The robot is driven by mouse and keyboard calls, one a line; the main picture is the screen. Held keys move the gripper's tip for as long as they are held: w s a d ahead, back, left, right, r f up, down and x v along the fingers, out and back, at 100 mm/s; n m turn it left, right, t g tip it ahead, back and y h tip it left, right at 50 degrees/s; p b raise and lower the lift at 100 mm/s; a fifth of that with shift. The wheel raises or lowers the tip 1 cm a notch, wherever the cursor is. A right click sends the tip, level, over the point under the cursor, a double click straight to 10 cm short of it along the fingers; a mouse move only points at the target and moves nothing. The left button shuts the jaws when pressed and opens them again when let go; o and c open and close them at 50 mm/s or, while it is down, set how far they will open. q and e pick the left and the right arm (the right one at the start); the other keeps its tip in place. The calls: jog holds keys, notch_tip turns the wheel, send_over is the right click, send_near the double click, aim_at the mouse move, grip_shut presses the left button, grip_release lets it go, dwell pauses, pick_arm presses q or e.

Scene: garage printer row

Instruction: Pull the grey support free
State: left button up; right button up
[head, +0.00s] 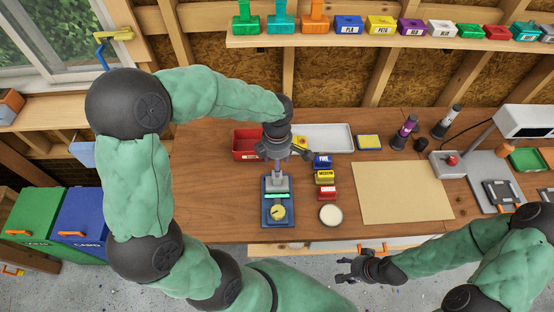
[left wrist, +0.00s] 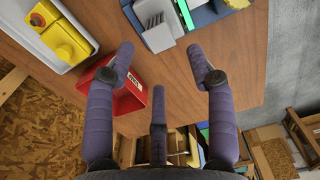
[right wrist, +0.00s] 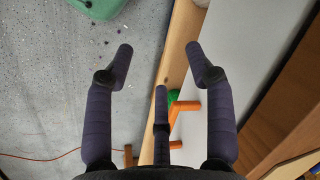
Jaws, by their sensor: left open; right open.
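The grey support also shows at the top of the left wrist view (left wrist: 155,22), beside a green strip and ahead of the fingertips. My left gripper (head: 277,155) is above and behind the fixture; in its wrist view (left wrist: 160,58) its fingers are spread with nothing between them. My right gripper (head: 345,270) is open and empty, low in front of the table edge. The arm and hand partly cover the area behind the support.
A red bin (head: 244,143) and white tray (head: 339,131) lie behind my left gripper. Labelled blue, yellow and red blocks (head: 324,177) and a round pale dish (head: 331,215) stand right of the fixture. A beige mat (head: 403,192) lies bare further right. A shelf (head: 390,40) overhangs the back.

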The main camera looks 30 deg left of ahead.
pick_arm(q)
notch_tip(320, 180, down, 9)
jog(key=b, duration=0.4)
jog(key=shift+b, duration=0.3)
jog(key=shift+f, duration=0.1)
grip_shut()
grip_release()
